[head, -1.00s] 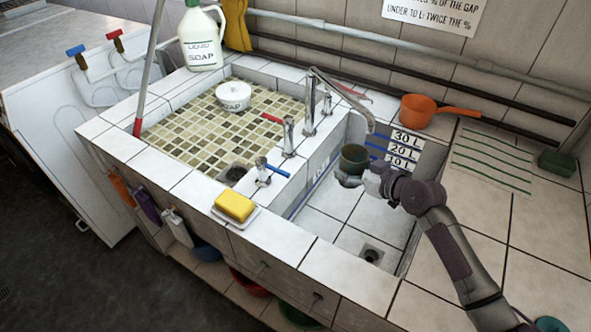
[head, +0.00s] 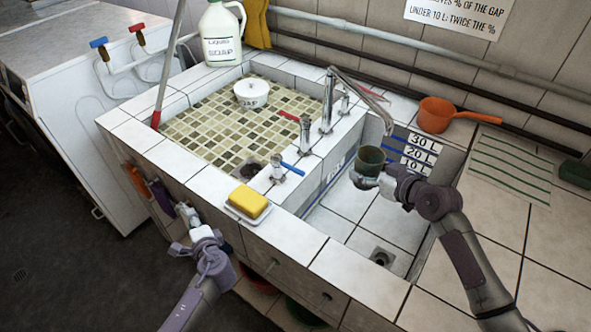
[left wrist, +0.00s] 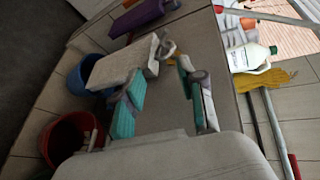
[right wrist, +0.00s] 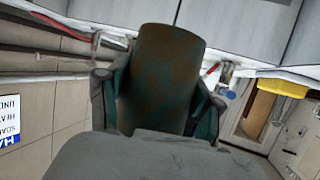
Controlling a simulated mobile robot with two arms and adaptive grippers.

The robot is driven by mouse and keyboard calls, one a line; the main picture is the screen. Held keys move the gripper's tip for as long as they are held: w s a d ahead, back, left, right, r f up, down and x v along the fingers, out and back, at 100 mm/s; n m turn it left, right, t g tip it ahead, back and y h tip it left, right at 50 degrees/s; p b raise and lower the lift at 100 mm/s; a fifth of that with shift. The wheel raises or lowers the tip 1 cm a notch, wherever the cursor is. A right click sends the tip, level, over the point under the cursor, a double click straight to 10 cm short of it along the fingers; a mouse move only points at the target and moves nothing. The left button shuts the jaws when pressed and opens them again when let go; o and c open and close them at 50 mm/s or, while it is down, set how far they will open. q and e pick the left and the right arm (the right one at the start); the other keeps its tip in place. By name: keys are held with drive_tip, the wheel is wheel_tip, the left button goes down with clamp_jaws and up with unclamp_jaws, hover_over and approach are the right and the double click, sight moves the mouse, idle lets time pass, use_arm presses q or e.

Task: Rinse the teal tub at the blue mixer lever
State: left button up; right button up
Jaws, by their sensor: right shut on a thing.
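The dark teal tub (head: 369,161) has brownish patches and is held upright over the right-hand basin, near and below the tip of the long spout (head: 362,92). My right gripper (head: 371,178) is shut on it; the right wrist view shows the tub (right wrist: 162,75) between both fingers. No water stream shows. The blue mixer lever (head: 293,168) sits on a short tap on the divider, left of the tub. My left gripper (head: 193,238) is low in front of the sink front, well away from the lever. In the left wrist view its teal-padded fingers (left wrist: 163,95) are apart and hold nothing.
A yellow sponge (head: 248,201) lies on a white dish on the front ledge. Coloured cloths (head: 160,195) hang on the sink front near my left gripper. A red lever (head: 289,116) is on the divider. An orange saucepan (head: 436,115) stands on the right counter.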

sight(296, 169)
use_arm(q)
drive_tip(key=w+d+r+t+y, duration=0.1)
drive_tip(key=d+r, duration=0.1)
drive_tip(key=r, duration=0.5)
drive_tip(key=w+d+r+t+y, duration=0.1)
drive_tip(key=w+d+r+t, duration=0.1)
drive_tip(key=r, duration=0.5)
drive_tip(key=shift+m+t+h, duration=0.5)
drive_tip(key=shift+m+h, duration=0.3)
drive_tip(key=shift+m, duration=0.1)
drive_tip(key=d, duration=0.2)
drive_tip(key=d+r, duration=0.1)
drive_tip(key=d, duration=0.2)
drive_tip(key=d+r, duration=0.1)
drive_tip(key=d, duration=0.2)
drive_tip(key=shift+s, duration=0.35)
drive_tip(key=s+d+m+h, duration=0.1)
drive_tip(key=s+d, duration=0.1)
drive_tip(key=d, duration=0.4)
drive_tip(key=s+d+h, duration=0.2)
drive_tip(key=d, duration=0.4)
drive_tip(key=s+d+m+h, duration=0.1)
drive_tip(key=s+d+h, duration=0.1)
drive_tip(key=d, duration=0.4)
drive_tip(key=shift+s+f+m, duration=0.2)
drive_tip(key=shift+f+m, duration=0.1)
drive_tip(key=shift+f, duration=0.1)
drive_tip(key=x, duration=1.1)
drive_tip(key=shift+w+f, duration=0.2)
drive_tip(key=shift+w, duration=0.15)
